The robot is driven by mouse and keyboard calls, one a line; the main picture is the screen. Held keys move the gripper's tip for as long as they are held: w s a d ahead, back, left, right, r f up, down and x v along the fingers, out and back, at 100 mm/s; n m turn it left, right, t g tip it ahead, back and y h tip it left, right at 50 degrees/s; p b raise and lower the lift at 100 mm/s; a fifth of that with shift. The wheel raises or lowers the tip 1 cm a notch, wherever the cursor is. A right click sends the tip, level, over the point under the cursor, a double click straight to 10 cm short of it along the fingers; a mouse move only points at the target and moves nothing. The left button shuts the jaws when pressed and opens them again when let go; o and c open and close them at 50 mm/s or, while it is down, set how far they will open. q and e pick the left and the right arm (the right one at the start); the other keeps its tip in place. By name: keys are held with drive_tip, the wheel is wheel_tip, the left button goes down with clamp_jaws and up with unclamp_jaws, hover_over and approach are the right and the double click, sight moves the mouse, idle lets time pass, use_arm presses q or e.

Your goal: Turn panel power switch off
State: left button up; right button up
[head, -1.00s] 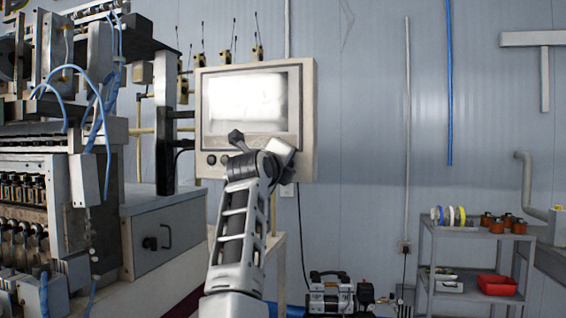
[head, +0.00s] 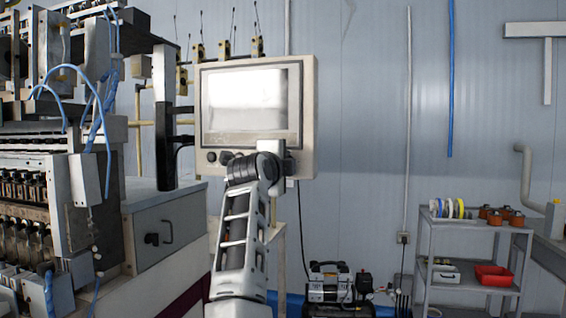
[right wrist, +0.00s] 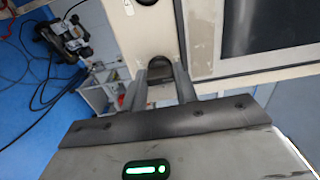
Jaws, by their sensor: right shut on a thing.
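The beige control panel (head: 308,120) with a bright screen stands on the wall side, and its corner shows in the right wrist view (right wrist: 203,40). In the right wrist view my right gripper (right wrist: 160,85) is shut on a dark rounded switch (right wrist: 160,74) at the panel face, one finger on each side. The switch's exact setting cannot be read. My left gripper is not in view.
A coil winding machine (head: 70,190) fills the left side, with a grey cabinet (head: 165,225) beside it. A grey cart (head: 470,238) with spools and a red tray (head: 494,275) stands at the right. A compressor (head: 330,285) sits on the floor below the panel.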

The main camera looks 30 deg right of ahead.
idle(0.3)
drive_tip(key=o, duration=1)
drive_tip(key=shift+a, duration=0.1)
use_arm(q)
drive_tip(key=b, duration=0.2)
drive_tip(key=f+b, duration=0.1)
drive_tip(key=b, duration=0.1)
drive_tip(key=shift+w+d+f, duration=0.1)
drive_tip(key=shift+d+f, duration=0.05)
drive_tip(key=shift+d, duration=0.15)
use_arm(e)
drive_tip(key=v, duration=1.6)
drive_tip(key=shift+w, duration=0.1)
